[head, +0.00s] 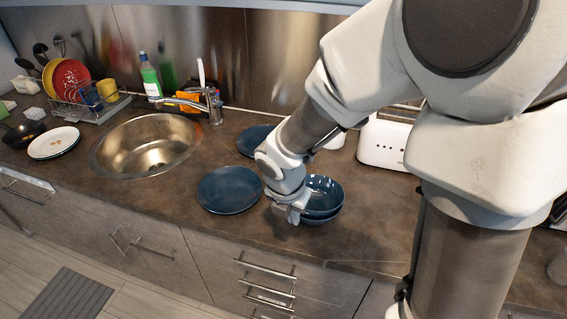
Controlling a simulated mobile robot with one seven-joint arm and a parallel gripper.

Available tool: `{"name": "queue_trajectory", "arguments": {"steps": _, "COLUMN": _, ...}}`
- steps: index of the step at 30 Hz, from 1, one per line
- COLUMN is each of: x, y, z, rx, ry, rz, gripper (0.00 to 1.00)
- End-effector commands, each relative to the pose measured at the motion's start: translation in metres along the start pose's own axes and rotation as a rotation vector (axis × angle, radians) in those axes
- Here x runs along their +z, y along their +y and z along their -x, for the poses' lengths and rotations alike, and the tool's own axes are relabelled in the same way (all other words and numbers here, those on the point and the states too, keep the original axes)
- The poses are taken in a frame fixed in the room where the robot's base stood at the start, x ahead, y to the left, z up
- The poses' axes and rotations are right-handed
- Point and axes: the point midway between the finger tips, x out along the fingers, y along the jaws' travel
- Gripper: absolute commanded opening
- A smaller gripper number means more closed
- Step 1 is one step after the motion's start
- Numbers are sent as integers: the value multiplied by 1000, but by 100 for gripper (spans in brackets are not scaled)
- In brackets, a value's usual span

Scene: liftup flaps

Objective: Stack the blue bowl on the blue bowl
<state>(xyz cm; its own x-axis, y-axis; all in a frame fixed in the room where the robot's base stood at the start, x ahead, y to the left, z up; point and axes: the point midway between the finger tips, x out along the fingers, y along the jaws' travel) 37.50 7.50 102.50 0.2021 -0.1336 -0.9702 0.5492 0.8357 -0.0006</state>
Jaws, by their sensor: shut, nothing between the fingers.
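Two blue bowls sit on the brown counter, one nested in the other. The upper blue bowl (324,194) shows its dark inside. The lower blue bowl (322,219) shows only as a rim and wall beneath it. Their left side is partly hidden by my gripper (287,218). My gripper is shut and empty, pointing down just left of the bowls. I cannot tell whether it touches them.
A blue plate (230,190) lies left of my gripper, and another (255,140) lies behind, partly hidden by my arm. A white toaster (384,145) stands behind right. The sink (146,145) is further left. Counter (175,202) between sink and plate is clear.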

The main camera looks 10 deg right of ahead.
Motion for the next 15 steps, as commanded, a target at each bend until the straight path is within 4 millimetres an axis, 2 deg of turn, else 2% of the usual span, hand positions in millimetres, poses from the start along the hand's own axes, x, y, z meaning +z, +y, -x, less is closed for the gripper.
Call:
{"name": "queue_trajectory", "arguments": {"steps": 1, "x": -2, "y": 0, "z": -17, "rx": -3, "ry": 3, "rz": 1, "gripper": 0}}
{"name": "queue_trajectory", "arguments": {"steps": 6, "x": -2, "y": 0, "z": -52, "rx": -2, "ry": 2, "rz": 0, "gripper": 0}}
{"name": "queue_trajectory", "arguments": {"steps": 9, "x": 16, "y": 0, "z": -51, "rx": 0, "ry": 0, "rz": -5, "gripper": 0}}
{"name": "queue_trajectory", "arguments": {"steps": 15, "x": 35, "y": 0, "z": -56, "rx": 0, "ry": 0, "rz": -3, "gripper": 0}}
